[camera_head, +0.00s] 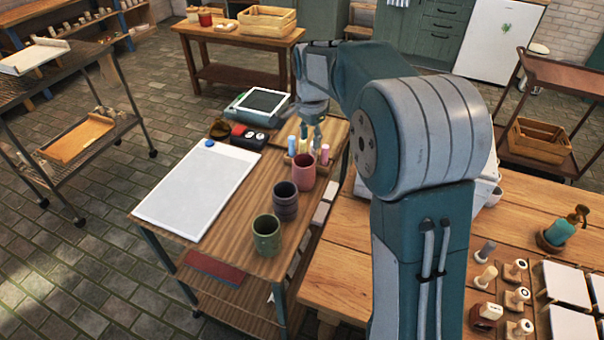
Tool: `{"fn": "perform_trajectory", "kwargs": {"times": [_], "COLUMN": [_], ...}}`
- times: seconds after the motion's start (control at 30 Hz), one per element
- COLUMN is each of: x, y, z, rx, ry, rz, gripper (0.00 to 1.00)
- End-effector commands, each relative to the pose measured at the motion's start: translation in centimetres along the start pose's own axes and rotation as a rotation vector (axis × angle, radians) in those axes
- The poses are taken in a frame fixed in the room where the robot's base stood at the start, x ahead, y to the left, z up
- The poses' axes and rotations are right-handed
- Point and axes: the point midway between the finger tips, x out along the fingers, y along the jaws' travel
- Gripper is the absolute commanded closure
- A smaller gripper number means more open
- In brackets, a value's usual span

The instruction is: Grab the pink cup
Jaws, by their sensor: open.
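The pink cup (303,174) stands upright on the wooden cart top, in a row behind a dark purple cup (285,203) and a green cup (266,237). My gripper (312,137) points down from the end of my arm, above and just behind the pink cup. Its fingers look small here and overlap some colored sticks in the picture. It is open, with nothing seen between the fingers. I cannot tell its exact height over the cart. The pink cup's rim and front show clearly.
A small holder with colored sticks (325,154) stands close behind the pink cup. A white board (195,190) lies left of the cups. A scale-like device (262,102) sits at the back. A wooden table (345,275) with tools adjoins on the right.

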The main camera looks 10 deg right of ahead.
Motion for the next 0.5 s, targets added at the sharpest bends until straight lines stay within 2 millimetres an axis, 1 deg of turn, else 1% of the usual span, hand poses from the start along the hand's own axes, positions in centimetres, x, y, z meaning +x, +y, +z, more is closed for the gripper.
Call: {"fn": "perform_trajectory", "kwargs": {"times": [0.03,0.1,0.2,0.3,0.47,0.5], "x": [1.6,3.5,5.8,7.3,8.7,9.2], "y": [-1.0,-2.2,-3.4,-4.1,-4.5,-4.5], "z": [-0.7,-1.4,-2.1,-2.5,-2.6,-2.5], "rx": [0.044,0.108,0.184,0.236,0.266,0.267], "ry": [-0.011,-0.022,-0.032,-0.037,-0.039,-0.039], "rz": [0.02,0.044,0.071,0.09,0.102,0.103], "gripper": [0.54,0.54,0.54,0.54,0.54,0.54]}}
